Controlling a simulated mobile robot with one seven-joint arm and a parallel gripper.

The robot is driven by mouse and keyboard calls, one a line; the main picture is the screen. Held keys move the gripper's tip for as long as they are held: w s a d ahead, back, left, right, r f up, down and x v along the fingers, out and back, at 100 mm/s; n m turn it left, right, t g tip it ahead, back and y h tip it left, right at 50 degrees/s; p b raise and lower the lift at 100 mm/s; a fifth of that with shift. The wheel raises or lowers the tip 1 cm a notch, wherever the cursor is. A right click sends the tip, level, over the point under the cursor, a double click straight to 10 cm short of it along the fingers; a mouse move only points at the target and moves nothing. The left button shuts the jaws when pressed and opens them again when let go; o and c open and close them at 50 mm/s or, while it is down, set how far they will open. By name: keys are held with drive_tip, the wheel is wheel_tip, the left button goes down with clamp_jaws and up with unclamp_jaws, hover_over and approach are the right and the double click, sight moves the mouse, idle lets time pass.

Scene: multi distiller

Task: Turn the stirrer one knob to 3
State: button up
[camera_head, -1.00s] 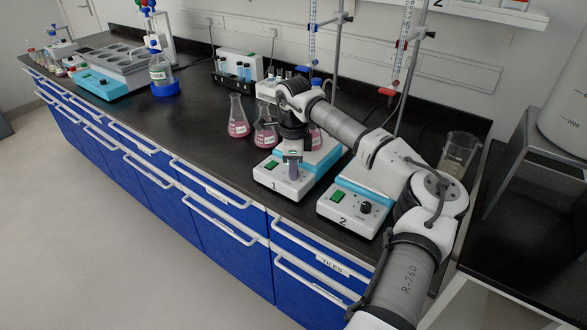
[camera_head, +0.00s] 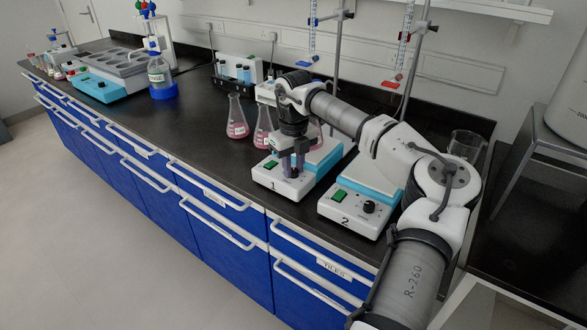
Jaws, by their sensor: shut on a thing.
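Stirrer one (camera_head: 272,186) is a white box with a blue-topped plate, a green switch and the number 1 on its front, at the counter's front edge. Its knob (camera_head: 293,173) sits at the right of the front face and is mostly hidden by my gripper. My gripper (camera_head: 293,172) points down over the front of stirrer one, its two fingers shut around the knob. The knob's pointer and scale cannot be read.
Stirrer two (camera_head: 350,212) stands close to the right, with its own black knob (camera_head: 369,206) and green switch. Conical flasks (camera_head: 237,118) with pink liquid stand behind and left of my gripper. Burette stands rise behind.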

sight(294, 170)
drive_tip(key=m+b, duration=0.1)
drive_tip(key=m, duration=0.4)
drive_tip(key=shift+m+b, duration=0.3)
drive_tip(key=m+b, duration=0.1)
drive_tip(key=m, duration=0.4)
idle(0.4)
drive_tip(key=o, duration=1)
drive_tip(key=shift+r, duration=0.1)
wheel_tip(294, 170, up, 7)
drive_tip(key=shift+r+b, duration=0.2)
drive_tip(key=shift+b, duration=0.5)
